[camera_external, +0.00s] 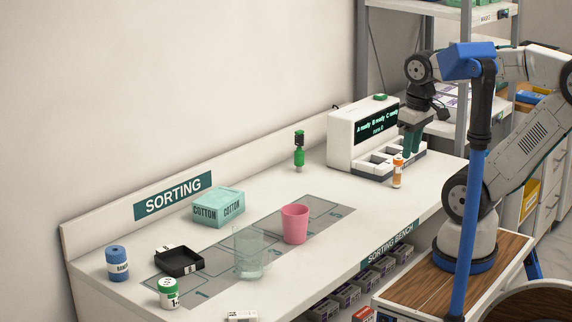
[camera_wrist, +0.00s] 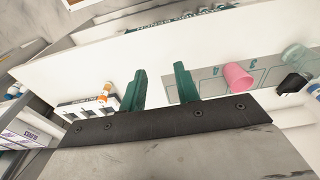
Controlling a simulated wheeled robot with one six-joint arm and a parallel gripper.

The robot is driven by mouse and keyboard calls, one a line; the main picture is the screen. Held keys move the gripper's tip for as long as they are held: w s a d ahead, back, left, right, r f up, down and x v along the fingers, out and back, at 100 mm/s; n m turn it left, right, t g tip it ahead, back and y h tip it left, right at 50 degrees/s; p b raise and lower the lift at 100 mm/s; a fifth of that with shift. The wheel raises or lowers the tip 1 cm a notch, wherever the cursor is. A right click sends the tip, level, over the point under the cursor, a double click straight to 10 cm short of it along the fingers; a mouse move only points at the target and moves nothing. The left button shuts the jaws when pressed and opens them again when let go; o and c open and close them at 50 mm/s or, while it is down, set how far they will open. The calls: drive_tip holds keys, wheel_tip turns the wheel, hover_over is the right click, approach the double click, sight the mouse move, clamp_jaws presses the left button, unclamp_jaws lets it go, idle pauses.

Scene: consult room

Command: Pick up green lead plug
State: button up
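The green lead plug (camera_external: 299,150), a small upright green piece with a dark top, stands on the white bench near the back ledge, left of the display device. I cannot make it out in the wrist view. My gripper (camera_external: 411,153) is at the right, above the front right part of the display device and well to the right of the plug. In the wrist view its two green fingers (camera_wrist: 162,84) are spread apart with nothing between them.
The display device (camera_external: 352,135) and an orange bottle (camera_external: 398,172) stand near my gripper. A pink cup (camera_external: 295,224), clear glass (camera_external: 248,252), cotton box (camera_external: 218,208), black tray (camera_external: 180,262), blue roll (camera_external: 117,263) and green-lidded jar (camera_external: 169,294) stand further left. Bench around the plug is clear.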

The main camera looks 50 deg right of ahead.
idle(0.4)
drive_tip(key=o, duration=0.4)
drive_tip(key=m+t+h, duration=0.1)
drive_tip(key=t+h, duration=0.1)
drive_tip(key=t, duration=0.6)
approach(301, 153)
drive_tip(key=s+a+r, duration=0.1)
drive_tip(key=s+a, duration=0.1)
drive_tip(key=s, duration=0.3)
drive_tip(key=w+d+f+t, duration=0.1)
drive_tip(key=w+f, duration=0.1)
drive_tip(key=w+d+f+t, duration=0.1)
drive_tip(key=w+f, duration=0.1)
drive_tip(key=w, duration=0.1)
drive_tip(key=w+d+f+t, duration=0.1)
drive_tip(key=w, duration=0.1)
drive_tip(key=shift+w+d+f+t+y, duration=0.1)
drive_tip(key=shift+w+f+t+y, duration=0.3)
drive_tip(key=shift+x, duration=4)
